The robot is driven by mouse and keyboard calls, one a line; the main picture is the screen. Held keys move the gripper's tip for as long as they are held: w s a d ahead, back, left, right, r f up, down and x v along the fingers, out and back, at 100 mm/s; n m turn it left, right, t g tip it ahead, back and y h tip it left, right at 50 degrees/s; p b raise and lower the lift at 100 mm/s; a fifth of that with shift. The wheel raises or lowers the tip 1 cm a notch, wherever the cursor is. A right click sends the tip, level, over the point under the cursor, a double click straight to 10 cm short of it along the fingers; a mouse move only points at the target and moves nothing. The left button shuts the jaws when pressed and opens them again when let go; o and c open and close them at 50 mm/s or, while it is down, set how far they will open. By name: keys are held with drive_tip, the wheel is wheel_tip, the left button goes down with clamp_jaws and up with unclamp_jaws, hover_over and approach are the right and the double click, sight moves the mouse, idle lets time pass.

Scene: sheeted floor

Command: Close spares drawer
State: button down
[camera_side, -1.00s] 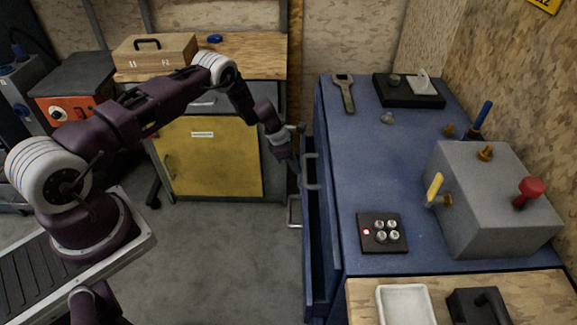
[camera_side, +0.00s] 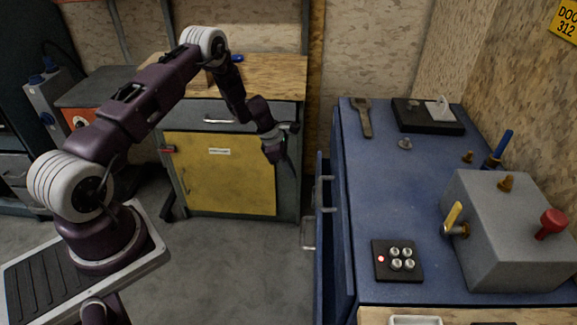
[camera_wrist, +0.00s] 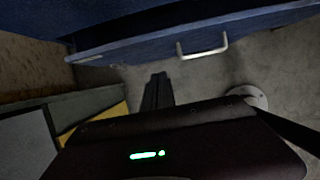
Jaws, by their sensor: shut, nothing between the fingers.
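The blue cabinet (camera_side: 400,200) has a drawer (camera_side: 321,245) standing partly out on its left side. No label on it can be read, so I cannot tell from a marking whether it is the spares drawer. A blue front with a pale bar handle (camera_wrist: 203,52) crosses the top of the wrist view. My gripper (camera_side: 291,167) is shut and empty, pointing down in the air left of the cabinet handles (camera_side: 328,195), apart from them. Its dark fingers (camera_wrist: 157,80) also show in the wrist view, below the blue front and not visibly touching it.
A workbench with a yellow door (camera_side: 230,175) stands behind my arm. The cabinet top holds a wrench (camera_side: 363,118), a button panel (camera_side: 397,261) and a grey box (camera_side: 510,235) with levers. The grey floor (camera_side: 235,265) left of the cabinet is clear.

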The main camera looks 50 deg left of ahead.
drive_tip(key=s+t+h, duration=0.3)
drive_tip(key=s, duration=0.3)
drive_tip(key=w+d+r+x, duration=0.1)
drive_tip(key=x, duration=1.1)
drive_tip(key=shift+w, duration=0.35)
drive_tip(key=shift+d+r, duration=0.1)
drive_tip(key=shift+w+d, duration=1.75)
drive_tip(key=shift+d, duration=0.05)
